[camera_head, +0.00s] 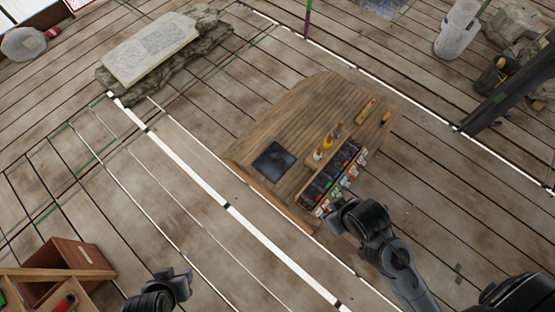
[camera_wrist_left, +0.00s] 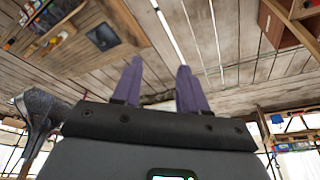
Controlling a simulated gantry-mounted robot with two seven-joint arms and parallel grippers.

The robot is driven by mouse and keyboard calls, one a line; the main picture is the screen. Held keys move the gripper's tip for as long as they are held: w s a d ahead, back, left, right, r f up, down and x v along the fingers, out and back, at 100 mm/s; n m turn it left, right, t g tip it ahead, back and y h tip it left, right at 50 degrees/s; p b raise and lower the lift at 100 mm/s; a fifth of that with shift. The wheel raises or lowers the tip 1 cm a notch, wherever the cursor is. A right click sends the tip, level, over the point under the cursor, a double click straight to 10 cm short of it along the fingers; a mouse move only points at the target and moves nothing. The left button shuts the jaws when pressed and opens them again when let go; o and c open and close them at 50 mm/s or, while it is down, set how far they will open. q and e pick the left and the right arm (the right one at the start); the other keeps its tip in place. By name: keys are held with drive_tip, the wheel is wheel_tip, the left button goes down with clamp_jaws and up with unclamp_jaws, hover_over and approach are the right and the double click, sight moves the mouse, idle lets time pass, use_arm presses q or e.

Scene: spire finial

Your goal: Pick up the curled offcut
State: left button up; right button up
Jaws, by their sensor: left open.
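I cannot make out a curled offcut for certain in either view. A dark square mat (camera_head: 274,161) lies on the wooden table (camera_head: 300,105), with a faint dark shape on it too small to tell; the mat also shows in the left wrist view (camera_wrist_left: 102,37). My left gripper (camera_head: 184,276) is low in the head view, left of the table and away from it. In the left wrist view its two purple fingers (camera_wrist_left: 160,68) are apart with nothing between them. My right gripper (camera_head: 338,215) is near the table's lower right edge; its fingers are not clear.
A tray of several coloured items (camera_head: 334,178) runs along the table's right side, beside small bottles (camera_head: 327,142). A wooden crate (camera_head: 72,257) stands at lower left. The floor between is clear.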

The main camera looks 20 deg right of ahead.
use_arm(q)
drive_tip(key=shift+o, duration=0.4)
drive_tip(key=o, duration=0.7)
drive_tip(key=shift+o, duration=0.2)
